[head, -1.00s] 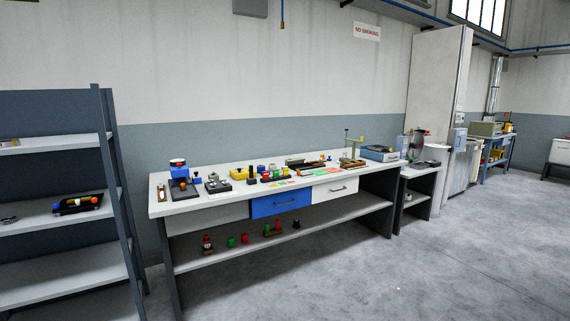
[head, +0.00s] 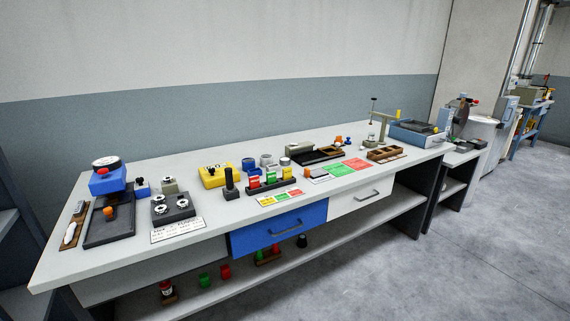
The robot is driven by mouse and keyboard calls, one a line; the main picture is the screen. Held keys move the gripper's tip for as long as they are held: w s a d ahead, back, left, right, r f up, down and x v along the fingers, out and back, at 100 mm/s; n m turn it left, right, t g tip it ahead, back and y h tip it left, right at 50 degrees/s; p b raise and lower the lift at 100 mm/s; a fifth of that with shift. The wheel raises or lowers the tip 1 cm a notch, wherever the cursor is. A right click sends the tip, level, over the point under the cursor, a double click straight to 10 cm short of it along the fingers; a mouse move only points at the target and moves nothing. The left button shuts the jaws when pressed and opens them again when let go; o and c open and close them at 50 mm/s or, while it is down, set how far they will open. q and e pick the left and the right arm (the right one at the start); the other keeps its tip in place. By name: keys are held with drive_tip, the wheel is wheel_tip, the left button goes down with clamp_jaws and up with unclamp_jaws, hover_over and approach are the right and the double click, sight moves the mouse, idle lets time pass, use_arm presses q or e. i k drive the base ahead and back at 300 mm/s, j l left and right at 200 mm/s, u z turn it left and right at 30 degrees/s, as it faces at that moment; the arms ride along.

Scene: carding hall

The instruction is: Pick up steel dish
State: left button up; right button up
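No steel dish can be told for sure at this distance. Small grey, metal-looking round pieces stand near the middle of the workbench (head: 110,258): one grey piece (head: 267,160) and another low one (head: 285,162), beside a blue round piece (head: 249,165). One of them may be the dish. Neither of my grippers is in view.
A blue device with a dial (head: 107,180) stands at the bench's left end. A yellow box (head: 213,177), a dark tray (head: 318,156) and a blue machine (head: 416,134) stand farther right. A blue drawer (head: 280,230) is in the front. Floor at right is clear.

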sight(284, 160)
drive_tip(key=i+l+z, duration=0.1)
drive_tip(key=i+l, duration=0.35)
drive_tip(key=l, duration=0.15)
drive_tip(key=i+l, duration=0.45)
drive_tip(key=l, duration=0.15)
drive_tip(key=l+z, duration=0.05)
